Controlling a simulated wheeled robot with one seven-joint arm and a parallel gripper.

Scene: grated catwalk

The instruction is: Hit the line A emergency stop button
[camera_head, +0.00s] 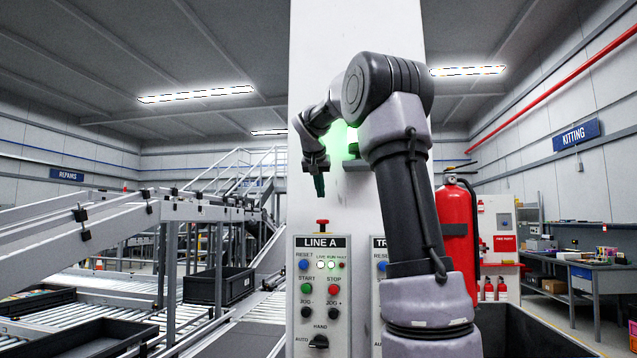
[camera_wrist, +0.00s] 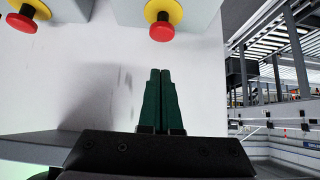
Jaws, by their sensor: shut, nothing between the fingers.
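The LINE A box (camera_head: 321,300) is mounted on the white column, with a red mushroom button (camera_head: 322,222) on its top. In the wrist view, which looks upside down, two red buttons on yellow collars show at the top. The right one (camera_wrist: 161,30), nearer the column's edge, appears to be the LINE A button. The other (camera_wrist: 20,22) appears to belong to the neighbouring box. My gripper (camera_head: 319,190) is shut and empty, its dark green fingers pointing down. It appears above the LINE A button in the head view, with a visible gap. It also shows in the wrist view (camera_wrist: 160,75).
The white column (camera_head: 310,110) stands behind the boxes. Conveyors (camera_head: 130,270) lie left. A fire extinguisher (camera_head: 457,225) stands right.

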